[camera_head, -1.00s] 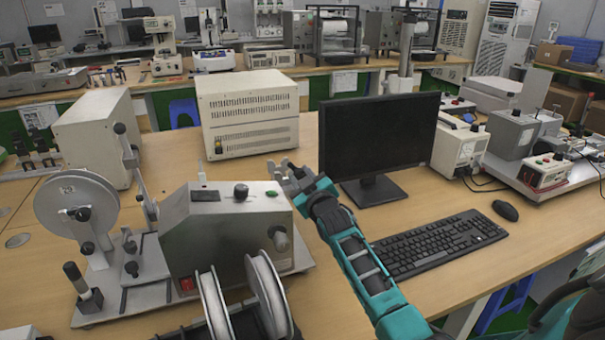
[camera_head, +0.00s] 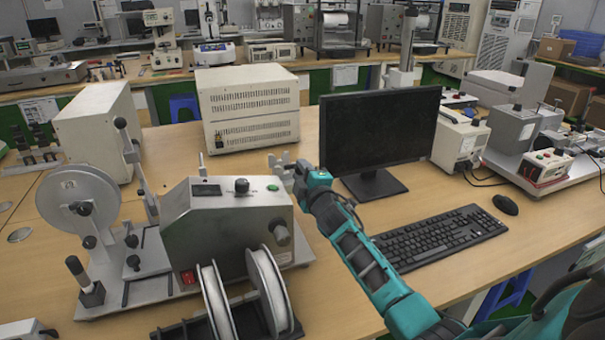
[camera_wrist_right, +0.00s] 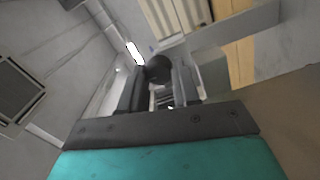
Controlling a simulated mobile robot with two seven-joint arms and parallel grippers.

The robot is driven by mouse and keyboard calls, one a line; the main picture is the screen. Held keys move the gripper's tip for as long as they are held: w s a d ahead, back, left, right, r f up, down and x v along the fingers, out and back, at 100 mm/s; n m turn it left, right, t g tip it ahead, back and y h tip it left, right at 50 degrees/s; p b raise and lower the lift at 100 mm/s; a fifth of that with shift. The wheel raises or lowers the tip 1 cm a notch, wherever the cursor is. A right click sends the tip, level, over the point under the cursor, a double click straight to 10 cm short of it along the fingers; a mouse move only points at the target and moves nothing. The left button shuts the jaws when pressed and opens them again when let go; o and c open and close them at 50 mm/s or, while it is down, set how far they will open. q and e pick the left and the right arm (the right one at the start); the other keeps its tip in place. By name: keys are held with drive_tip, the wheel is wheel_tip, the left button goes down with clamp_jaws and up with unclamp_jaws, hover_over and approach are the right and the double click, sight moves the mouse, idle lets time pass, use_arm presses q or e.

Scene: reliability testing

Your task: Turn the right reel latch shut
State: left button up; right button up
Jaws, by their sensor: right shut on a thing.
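The winding machine (camera_head: 222,236) is a grey metal box with knobs and a display on top. My right gripper (camera_head: 283,168) is at the far right corner of this box, just behind its top edge. In the right wrist view, my right gripper (camera_wrist_right: 160,92) is shut on a dark round knob (camera_wrist_right: 158,68), which seems to be the right reel latch. The head view does not show the held knob clearly, so its turn angle cannot be told. My left gripper is not in view.
A grey reel (camera_head: 78,208) stands at the machine's left. Two white discs (camera_head: 268,290) are at its front. A monitor (camera_head: 378,135) stands close right of my right gripper, with a keyboard (camera_head: 437,238) before it. A beige box (camera_head: 248,110) is behind.

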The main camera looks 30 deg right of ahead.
drive_tip(key=shift+n, duration=0.4)
drive_tip(key=o, duration=1.1)
drive_tip(key=shift+c, duration=0.2)
drive_tip(key=v, duration=1.3)
drive_tip(key=shift+f, duration=0.1)
